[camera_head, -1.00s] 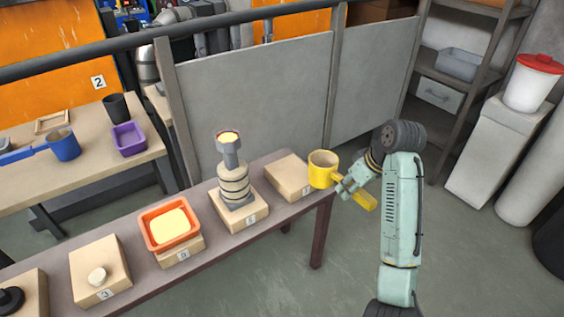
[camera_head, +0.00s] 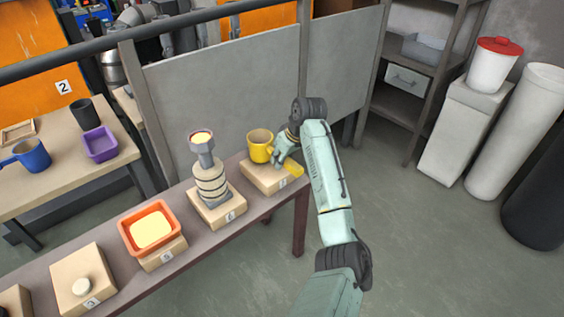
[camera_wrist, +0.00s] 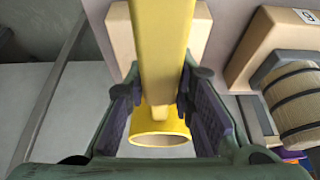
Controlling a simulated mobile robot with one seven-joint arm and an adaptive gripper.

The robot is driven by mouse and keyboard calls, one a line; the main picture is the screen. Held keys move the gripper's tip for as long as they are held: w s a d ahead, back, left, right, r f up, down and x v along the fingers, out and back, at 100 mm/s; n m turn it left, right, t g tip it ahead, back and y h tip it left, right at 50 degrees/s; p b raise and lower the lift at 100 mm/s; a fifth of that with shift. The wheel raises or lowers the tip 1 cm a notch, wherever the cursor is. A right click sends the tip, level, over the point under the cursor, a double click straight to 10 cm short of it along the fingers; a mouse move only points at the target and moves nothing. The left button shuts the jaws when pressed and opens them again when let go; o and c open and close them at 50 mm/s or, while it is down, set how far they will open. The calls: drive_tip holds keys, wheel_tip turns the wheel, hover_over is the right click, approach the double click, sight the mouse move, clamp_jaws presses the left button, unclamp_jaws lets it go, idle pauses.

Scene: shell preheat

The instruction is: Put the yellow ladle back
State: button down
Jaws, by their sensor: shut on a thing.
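The yellow ladle (camera_head: 260,146) has a round cup and a flat handle. My gripper (camera_head: 283,153) is shut on its handle. In the head view the cup appears upright, over the back part of the rightmost wooden block (camera_head: 262,182) on the long table; I cannot tell whether it touches the block. In the wrist view the ladle's handle (camera_wrist: 160,45) runs between my gripper's two fingers (camera_wrist: 160,108), with the cup rim beyond them. The wooden block (camera_wrist: 122,40) shows behind the handle there.
A grey funnel-topped banded mould (camera_head: 209,180) stands on the block to the left. A grey panel (camera_head: 225,95) stands behind the table.

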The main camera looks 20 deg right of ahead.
drive_tip(key=shift+f, duration=1)
drive_tip(key=c, duration=1.4)
unclamp_jaws()
drive_tip(key=shift+f, duration=0.1)
drive_tip(key=shift+o, duration=0.2)
drive_tip(key=b+v, duration=0.1)
drive_tip(key=v, duration=1.1)
drive_tip(key=shift+b, duration=0.3)
